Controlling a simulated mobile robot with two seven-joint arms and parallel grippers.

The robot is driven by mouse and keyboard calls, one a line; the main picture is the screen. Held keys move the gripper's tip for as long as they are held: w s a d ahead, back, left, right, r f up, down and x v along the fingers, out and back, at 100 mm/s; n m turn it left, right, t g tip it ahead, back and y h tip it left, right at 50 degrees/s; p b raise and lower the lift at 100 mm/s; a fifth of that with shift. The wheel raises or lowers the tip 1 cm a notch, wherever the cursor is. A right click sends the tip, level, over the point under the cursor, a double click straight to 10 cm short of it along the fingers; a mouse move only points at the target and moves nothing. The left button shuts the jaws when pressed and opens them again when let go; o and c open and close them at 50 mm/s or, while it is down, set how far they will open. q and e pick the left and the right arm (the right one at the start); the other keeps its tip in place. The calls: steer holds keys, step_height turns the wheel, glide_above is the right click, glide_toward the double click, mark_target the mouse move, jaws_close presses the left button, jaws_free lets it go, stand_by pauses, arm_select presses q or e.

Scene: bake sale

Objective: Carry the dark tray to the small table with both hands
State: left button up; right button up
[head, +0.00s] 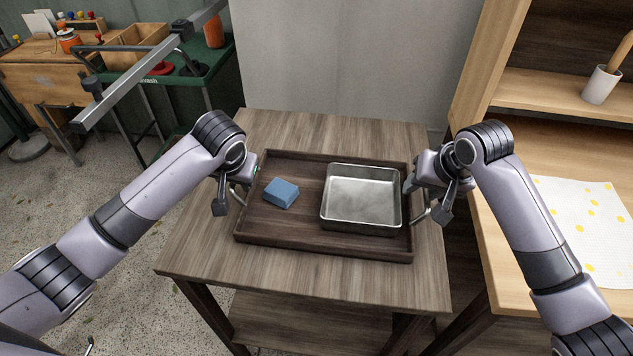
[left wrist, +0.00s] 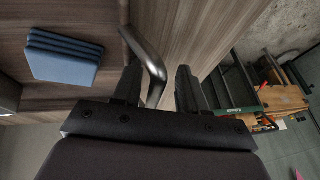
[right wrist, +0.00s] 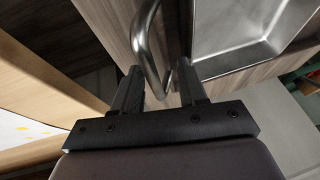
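The dark wooden tray (head: 290,234) lies flat on a small grey-brown wooden table (head: 330,285). A blue folded cloth or block (head: 281,192) and a square metal pan (head: 361,195) sit in it. My left gripper (head: 238,192) is at the tray's left end, open; in the left wrist view the metal handle (left wrist: 150,55) passes between its spread fingers (left wrist: 156,88). My right gripper (head: 418,205) is at the right end, also open; in the right wrist view the other handle (right wrist: 146,50) lies between its fingers (right wrist: 160,88). Neither gripper visibly clamps its handle.
A wooden shelf unit (head: 555,90) with a white cup (head: 601,86) and a yellow-spotted sheet (head: 585,225) stands close on the right. A green cart (head: 190,92) and a wooden workbench (head: 45,70) are at the back left. A wall (head: 340,60) is behind the table. Speckled floor (head: 60,190) is open at left.

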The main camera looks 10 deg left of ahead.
steer(key=shift+s+d+r, duration=0.1)
steer(key=shift+s+r, duration=0.1)
steer(key=shift+r, duration=0.35)
arm_select(q)
steer(key=v, duration=1.2)
arm_select(e)
steer(key=v, duration=1.1)
steer(key=shift+f, duration=0.15)
